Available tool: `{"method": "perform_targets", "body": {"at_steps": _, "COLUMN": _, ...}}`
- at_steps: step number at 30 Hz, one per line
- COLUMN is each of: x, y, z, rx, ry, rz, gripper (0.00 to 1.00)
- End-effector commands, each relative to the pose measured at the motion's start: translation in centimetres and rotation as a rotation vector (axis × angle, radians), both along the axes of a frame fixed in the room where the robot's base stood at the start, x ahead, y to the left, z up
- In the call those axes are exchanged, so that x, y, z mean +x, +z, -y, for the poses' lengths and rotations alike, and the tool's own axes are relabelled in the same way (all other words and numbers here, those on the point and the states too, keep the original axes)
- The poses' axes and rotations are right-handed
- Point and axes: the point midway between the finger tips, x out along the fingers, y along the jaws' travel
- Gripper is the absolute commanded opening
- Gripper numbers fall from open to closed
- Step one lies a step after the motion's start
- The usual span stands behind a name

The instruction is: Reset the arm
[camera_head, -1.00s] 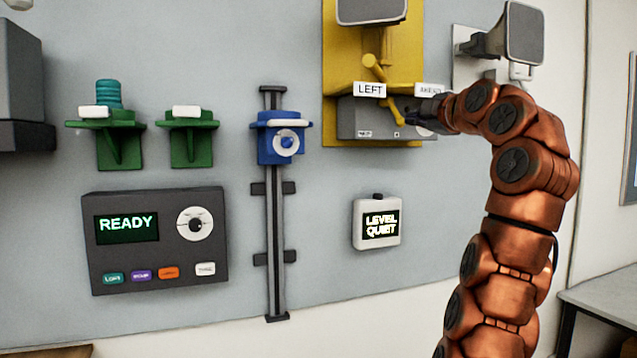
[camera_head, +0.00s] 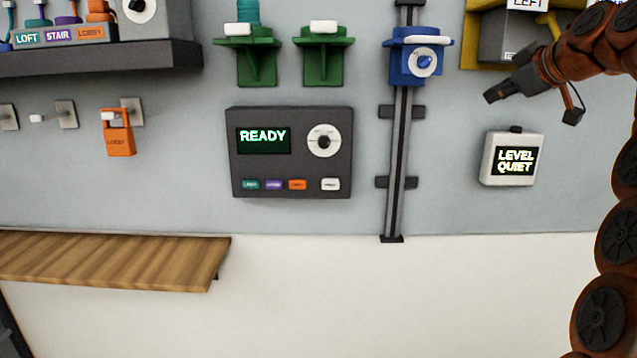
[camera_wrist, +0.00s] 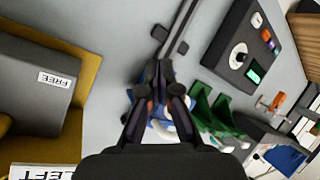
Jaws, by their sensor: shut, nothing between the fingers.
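My arm (camera_head: 610,150) is copper-coloured and rises along the right edge of the head view, bending over to the left at the top. My gripper (camera_head: 492,96) is at its end, dark, in front of the grey wall panel, above the white LEVEL QUIET box (camera_head: 512,159) and below the yellow mount (camera_head: 482,50). In the wrist view my gripper (camera_wrist: 160,68) has its fingertips together with nothing between them. Behind the fingers is the blue bracket (camera_wrist: 160,130), partly hidden by them.
A dark READY console (camera_head: 291,185) and a vertical rail (camera_head: 396,140) with a blue slider (camera_head: 405,75) are on the wall. Green brackets (camera_head: 322,65) hang above the console. A wooden shelf (camera_head: 110,262) juts out at lower left. The wall below the console is bare.

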Motion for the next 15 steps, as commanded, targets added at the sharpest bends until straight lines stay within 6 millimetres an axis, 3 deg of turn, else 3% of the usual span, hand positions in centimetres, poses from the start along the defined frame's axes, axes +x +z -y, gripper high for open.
{"method": "perform_targets", "body": {"at_steps": 8, "x": -2.2, "y": -5.9, "z": -6.4, "rx": 0.138, "ry": -0.005, "rz": -0.227, "gripper": 0.0}}
{"method": "perform_targets", "body": {"at_steps": 15, "x": -5.7, "y": -12.1, "z": -11.3, "rx": 0.214, "ry": -0.046, "rz": -0.439, "gripper": 0.0}}
